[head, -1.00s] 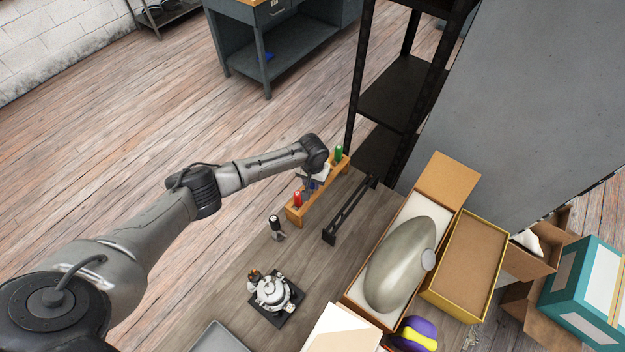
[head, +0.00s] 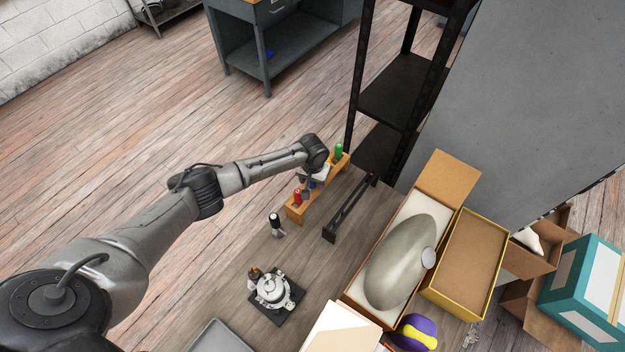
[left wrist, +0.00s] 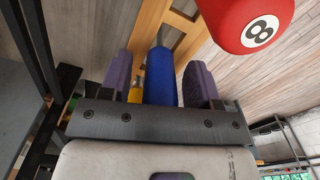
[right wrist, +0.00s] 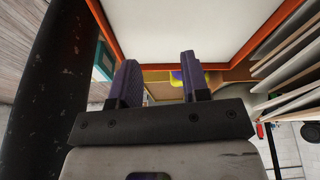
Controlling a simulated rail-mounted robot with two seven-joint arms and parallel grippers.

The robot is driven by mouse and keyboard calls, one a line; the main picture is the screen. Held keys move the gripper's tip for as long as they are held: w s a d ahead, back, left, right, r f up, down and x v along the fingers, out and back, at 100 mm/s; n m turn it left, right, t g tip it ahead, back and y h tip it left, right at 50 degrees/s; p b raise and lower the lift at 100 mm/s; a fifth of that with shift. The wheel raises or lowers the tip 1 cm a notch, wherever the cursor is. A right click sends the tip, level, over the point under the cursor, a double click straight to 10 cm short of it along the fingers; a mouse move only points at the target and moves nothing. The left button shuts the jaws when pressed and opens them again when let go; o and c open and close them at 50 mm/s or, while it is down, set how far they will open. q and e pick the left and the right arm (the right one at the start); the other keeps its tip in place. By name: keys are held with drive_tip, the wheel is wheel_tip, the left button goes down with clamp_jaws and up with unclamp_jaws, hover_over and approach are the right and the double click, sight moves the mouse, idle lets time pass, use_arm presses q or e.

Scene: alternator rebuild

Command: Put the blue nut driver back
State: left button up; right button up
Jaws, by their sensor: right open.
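The blue nut driver's handle (left wrist: 161,76) stands between the fingers of my left gripper (left wrist: 160,82) in the left wrist view. A gap shows on the handle's left side and a thin one on its right, so the fingers look open around it. In the head view, the blue handle (head: 312,184) is at the middle of the wooden rack (head: 324,189), mostly hidden by my left gripper. The red-handled driver (head: 297,198) and green-handled driver (head: 339,151) stand in the rack. My right gripper (right wrist: 160,80) is open and empty.
A black-handled tool (head: 275,222) stands left of the rack. A black rail (head: 349,212) lies right of it. The alternator part (head: 272,291) sits nearer on a dark plate. An open box with a large grey oval (head: 400,262) stands right. A black shelf (head: 388,100) rises behind.

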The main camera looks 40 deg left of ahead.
drive_tip(key=shift+d+r+p, duration=0.1)
drive_tip(key=shift+r+p, duration=1.05)
use_arm(q)
wheel_tip(320, 180, up, 18)
drive_tip(key=p, duration=0.4)
use_arm(e)
wheel_tip(320, 180, up, 4)
drive_tip(key=shift+r, duration=0.2)
use_arm(q)
drive_tip(key=shift+f, duration=0.1)
